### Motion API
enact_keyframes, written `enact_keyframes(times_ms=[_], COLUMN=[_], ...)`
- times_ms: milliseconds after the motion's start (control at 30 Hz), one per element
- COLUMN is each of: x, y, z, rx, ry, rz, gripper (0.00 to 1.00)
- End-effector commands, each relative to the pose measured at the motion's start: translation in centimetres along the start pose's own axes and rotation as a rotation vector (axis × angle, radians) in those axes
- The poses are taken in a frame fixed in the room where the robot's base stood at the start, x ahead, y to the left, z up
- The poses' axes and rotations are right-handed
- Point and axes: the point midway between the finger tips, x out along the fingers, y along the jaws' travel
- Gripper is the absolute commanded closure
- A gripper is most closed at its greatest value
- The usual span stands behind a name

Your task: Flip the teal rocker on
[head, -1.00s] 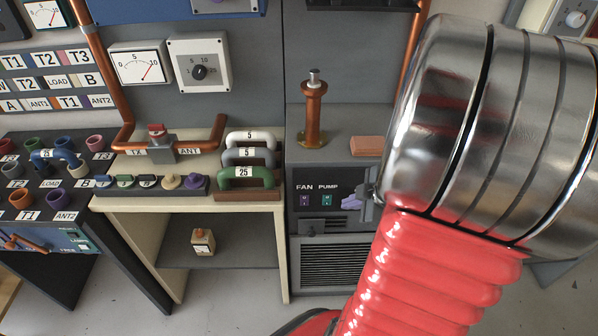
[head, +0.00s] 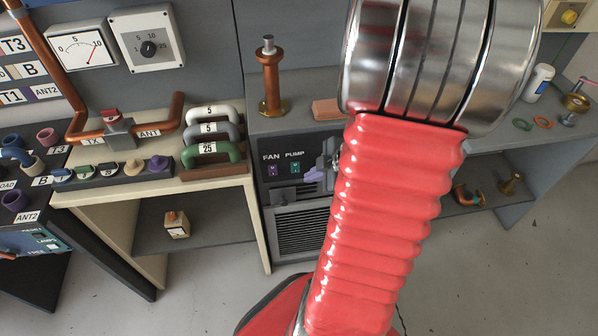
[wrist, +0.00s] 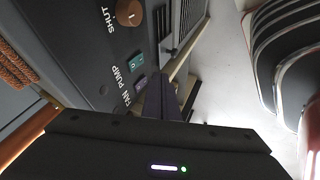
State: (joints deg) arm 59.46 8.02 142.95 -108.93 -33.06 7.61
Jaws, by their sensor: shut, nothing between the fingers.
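The teal rocker (head: 295,169) sits under the PUMP label on the dark front panel of the grey cabinet. It also shows in the wrist view (wrist: 136,61). A purple rocker (head: 272,170) under the FAN label is just left of it, and shows in the wrist view (wrist: 140,84). My gripper (head: 312,175) is shut and empty, its purple fingers just right of the teal rocker in the head view. In the wrist view the fingers (wrist: 161,88) overlap the panel near the rockers. I cannot tell whether they touch it, or which way the teal rocker is tilted.
A brown knob (wrist: 129,12) marked SHUT is on the same panel. A vent grille (head: 300,230) lies below. A copper post (head: 271,80) and a pinkish block (head: 326,109) stand on the cabinet top. Handled blocks (head: 208,155) sit on the bench to the left.

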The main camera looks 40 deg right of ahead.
Motion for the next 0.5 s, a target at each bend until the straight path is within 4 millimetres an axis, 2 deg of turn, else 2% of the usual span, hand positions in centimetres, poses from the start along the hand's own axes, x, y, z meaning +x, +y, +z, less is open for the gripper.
enact_keyframes(times_ms=[500], x=[5.3], y=[-0.1], z=[0.0], rx=[0.001], ry=[0.001], rz=[-0.004], gripper=[1.0])
